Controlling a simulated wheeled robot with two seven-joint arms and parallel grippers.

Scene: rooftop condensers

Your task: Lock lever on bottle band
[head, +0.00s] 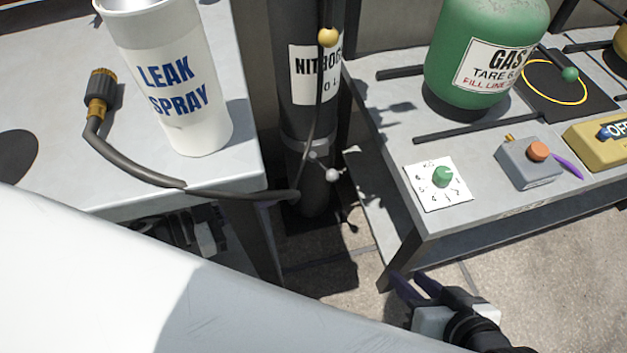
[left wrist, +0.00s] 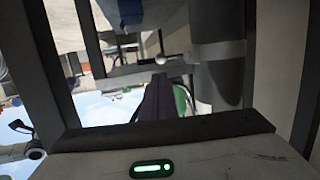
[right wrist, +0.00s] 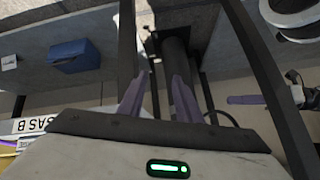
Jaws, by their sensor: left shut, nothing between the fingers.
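The dark nitrogen bottle (head: 300,100) stands upright between the two benches in the head view. A grey band (head: 305,146) goes around its lower part. A lever with a pale ball end (head: 332,175) sticks out at the band's right; I cannot tell whether it is locked. My right gripper (head: 412,285) is below and right of the lever, well apart from it. Its purple fingers also show in the right wrist view (right wrist: 158,95), spread and empty. My left gripper's fingers are together in the left wrist view (left wrist: 158,98), with nothing between them; the head view does not show them.
The left bench holds a leak spray can (head: 172,85) and a dark hose (head: 135,170) that runs to the bottle. The right bench holds a green gas bottle (head: 480,50), a dial plate (head: 438,186) and a grey button box (head: 528,163). My white arm covers the lower left.

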